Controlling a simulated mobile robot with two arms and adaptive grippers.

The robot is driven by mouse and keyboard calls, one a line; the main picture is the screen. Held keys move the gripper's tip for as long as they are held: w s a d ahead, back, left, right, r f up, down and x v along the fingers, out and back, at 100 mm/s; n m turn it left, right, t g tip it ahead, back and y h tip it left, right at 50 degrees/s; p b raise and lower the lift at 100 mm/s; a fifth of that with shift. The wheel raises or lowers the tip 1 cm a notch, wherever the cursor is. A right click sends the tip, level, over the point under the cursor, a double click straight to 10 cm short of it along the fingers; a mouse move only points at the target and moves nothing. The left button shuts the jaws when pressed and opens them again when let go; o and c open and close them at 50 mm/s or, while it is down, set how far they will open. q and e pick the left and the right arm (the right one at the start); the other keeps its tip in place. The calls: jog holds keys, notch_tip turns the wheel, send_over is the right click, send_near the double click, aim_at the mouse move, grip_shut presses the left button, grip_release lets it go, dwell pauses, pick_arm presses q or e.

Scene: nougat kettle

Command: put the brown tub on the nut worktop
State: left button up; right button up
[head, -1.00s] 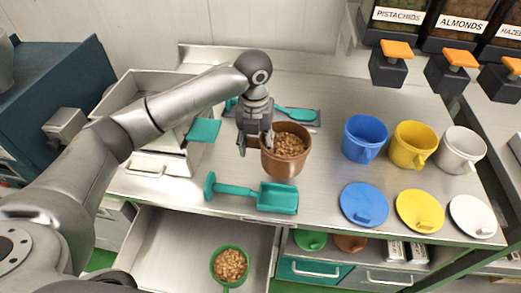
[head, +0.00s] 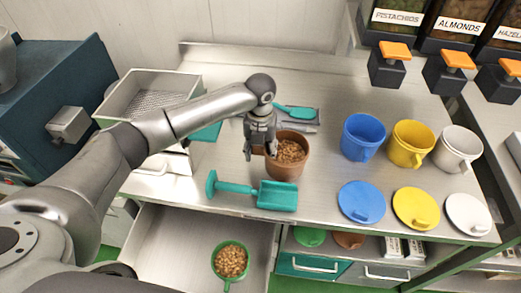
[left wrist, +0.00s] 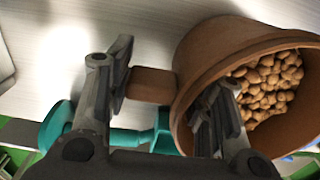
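The brown tub (head: 287,172) is upright and full of nuts, at or just above the steel worktop (head: 330,95), behind the teal scoop. Whether its base touches the worktop cannot be told. My left gripper (head: 260,150) is at the tub's left side. In the left wrist view the tub (left wrist: 205,60) is at the right; one finger reaches inside its wall and the other is outside against the end of its stubby brown handle (left wrist: 152,85). The gripper (left wrist: 165,100) is shut across wall and handle. My right gripper is not in view.
The teal scoop (head: 240,189) lies just in front of the tub. Blue (head: 361,140), yellow (head: 410,147) and white (head: 457,150) mugs stand to the right, with lids before them. An open drawer (head: 180,245) holds a green cup of nuts (head: 230,262).

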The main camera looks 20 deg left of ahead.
pick_arm(q)
jog(key=shift+o, duration=1.4)
notch_tip(320, 180, up, 11)
jog(key=shift+b, duration=1.2)
jog(key=shift+r, duration=0.55)
